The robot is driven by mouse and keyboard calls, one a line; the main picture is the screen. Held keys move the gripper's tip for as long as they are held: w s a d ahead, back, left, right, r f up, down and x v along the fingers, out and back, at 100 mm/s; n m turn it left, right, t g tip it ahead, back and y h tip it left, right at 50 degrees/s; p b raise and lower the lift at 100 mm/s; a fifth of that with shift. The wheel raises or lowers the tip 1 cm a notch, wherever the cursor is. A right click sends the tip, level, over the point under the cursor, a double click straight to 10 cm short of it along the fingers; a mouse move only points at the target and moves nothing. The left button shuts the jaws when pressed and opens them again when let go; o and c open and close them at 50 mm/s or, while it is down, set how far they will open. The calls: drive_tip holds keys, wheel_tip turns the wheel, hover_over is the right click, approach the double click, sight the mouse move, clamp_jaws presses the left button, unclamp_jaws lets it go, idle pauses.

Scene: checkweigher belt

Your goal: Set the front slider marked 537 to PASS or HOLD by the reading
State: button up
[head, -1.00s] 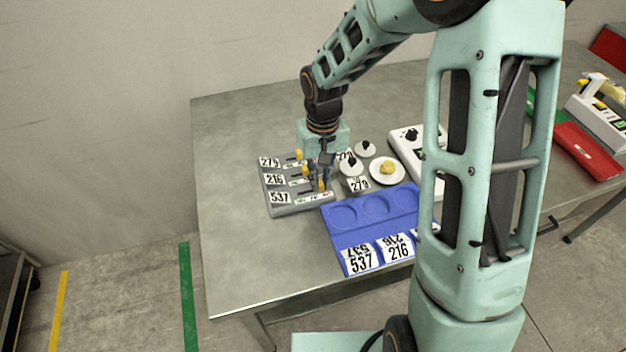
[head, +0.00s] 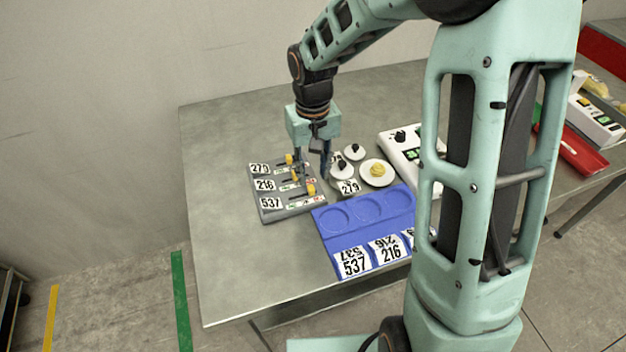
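The grey slider panel (head: 290,212) sits on the table with rows marked 279, 216 and 537. The front slider's yellow knob (head: 311,188) stands toward the right part of its row, beside small green and red markings too small to read. The yellow knobs of the 216 row (head: 295,178) and the 279 row (head: 289,158) are farther back. My gripper (head: 313,177) points down over the right side of the panel, fingers apart, with nothing visible held. It appears just behind the front knob; contact cannot be told. The white weighing device (head: 400,141) is partly behind my arm; its reading is not legible.
A blue tray (head: 325,237) with round recesses and cards 537 and 216 lies in front right of the panel. White dishes, one with a yellow item (head: 377,169), and a 279 card (head: 349,187) are close right of my gripper. The table's left side is clear.

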sight(313, 186)
wheel_tip(313, 186, up, 7)
drive_tip(key=shift+r, duration=0.2)
idle(0.5)
